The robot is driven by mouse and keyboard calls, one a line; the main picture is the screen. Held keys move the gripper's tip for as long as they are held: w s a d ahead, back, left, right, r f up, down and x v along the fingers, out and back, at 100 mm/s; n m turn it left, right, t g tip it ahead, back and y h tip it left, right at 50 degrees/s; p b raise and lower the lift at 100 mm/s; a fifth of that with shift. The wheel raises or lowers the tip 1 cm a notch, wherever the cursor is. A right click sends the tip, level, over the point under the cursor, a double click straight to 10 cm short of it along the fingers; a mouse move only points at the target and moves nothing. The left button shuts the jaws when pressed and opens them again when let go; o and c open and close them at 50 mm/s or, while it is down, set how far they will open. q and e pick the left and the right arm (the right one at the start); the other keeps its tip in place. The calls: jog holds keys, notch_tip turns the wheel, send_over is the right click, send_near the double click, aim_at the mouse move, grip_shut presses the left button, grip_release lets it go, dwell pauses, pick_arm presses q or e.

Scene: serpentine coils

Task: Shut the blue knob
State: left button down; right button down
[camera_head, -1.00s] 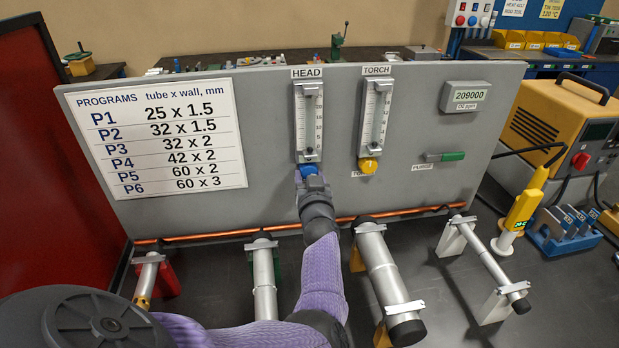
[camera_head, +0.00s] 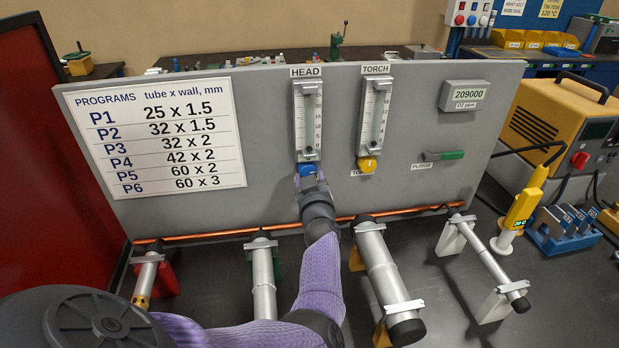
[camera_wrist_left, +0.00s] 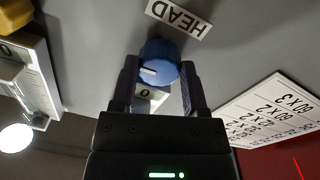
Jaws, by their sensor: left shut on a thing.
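The blue knob (camera_head: 307,169) sits at the foot of the flow meter (camera_head: 308,115) labelled HEAD on the grey panel. My left gripper (camera_head: 309,178) reaches up to it from below and is shut on it. In the left wrist view the blue knob (camera_wrist_left: 159,63) lies between the two dark fingers (camera_wrist_left: 159,82), with a white mark on its face. A 0 shows on a white plate just below the knob there. The black float sits low in the HEAD tube. My right gripper is not in view.
A yellow knob (camera_head: 367,165) under the TORCH flow meter (camera_head: 375,120) is just to the right. A copper pipe (camera_head: 400,213) runs along the panel's foot, with several clamped tubes (camera_head: 385,270) in front. A green-handled PURGE lever (camera_head: 452,155) is further right.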

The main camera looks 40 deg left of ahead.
pick_arm(q)
jog(key=shift+n, duration=1)
jog(key=shift+c, duration=0.5)
grip_release()
